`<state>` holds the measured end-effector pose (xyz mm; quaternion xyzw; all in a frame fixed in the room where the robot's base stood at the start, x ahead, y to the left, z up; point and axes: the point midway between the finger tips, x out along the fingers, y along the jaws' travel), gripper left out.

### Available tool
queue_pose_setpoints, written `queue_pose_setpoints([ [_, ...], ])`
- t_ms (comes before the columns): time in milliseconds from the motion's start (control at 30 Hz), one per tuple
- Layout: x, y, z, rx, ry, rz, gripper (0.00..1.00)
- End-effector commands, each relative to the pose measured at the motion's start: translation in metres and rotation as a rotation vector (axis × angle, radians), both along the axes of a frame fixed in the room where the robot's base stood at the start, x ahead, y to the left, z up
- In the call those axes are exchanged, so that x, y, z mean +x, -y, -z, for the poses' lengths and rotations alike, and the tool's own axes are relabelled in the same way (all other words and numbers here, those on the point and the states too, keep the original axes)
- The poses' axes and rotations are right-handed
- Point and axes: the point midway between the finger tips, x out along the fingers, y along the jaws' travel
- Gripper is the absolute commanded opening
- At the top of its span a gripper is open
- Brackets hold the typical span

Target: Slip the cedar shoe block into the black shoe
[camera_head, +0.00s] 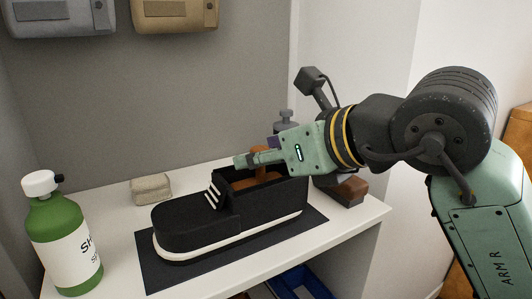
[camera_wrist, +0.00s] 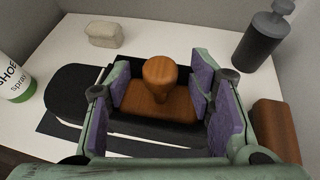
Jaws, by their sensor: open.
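The black shoe (camera_head: 180,225) with a white sole band and white laces lies on a dark mat (camera_head: 155,275), toe to the left. The cedar shoe block (camera_head: 262,176), reddish-brown with a round knob, sits in the shoe's opening, its lower part hidden by the walls. In the wrist view the block (camera_wrist: 150,108) shows upright, knob up, between my finger pads. My gripper (camera_head: 255,157) is open, with purple pads on either side of the knob and a visible gap to it. My gripper also shows in the wrist view (camera_wrist: 168,80).
A green spray bottle (camera_head: 62,240) stands at the left and a pale stone-like block (camera_head: 151,188) behind the toe. A wood-topped brush (camera_head: 350,190) lies right of the shoe. A dark grey bottle (camera_wrist: 262,38) stands behind. A blue bin (camera_head: 298,284) is below the shelf.

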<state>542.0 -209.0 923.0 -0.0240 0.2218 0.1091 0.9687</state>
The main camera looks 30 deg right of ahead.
Motion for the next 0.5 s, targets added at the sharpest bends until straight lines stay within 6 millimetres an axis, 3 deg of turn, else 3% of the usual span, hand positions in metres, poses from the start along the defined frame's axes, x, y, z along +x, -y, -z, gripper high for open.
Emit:
queue_pose_setpoints([
  [233, -0.015, 0.005, -0.008, 0.000, 0.002, 0.003, 0.48],
  [500, -0.066, 0.015, -0.033, -0.001, 0.002, 0.003, 0.48],
])
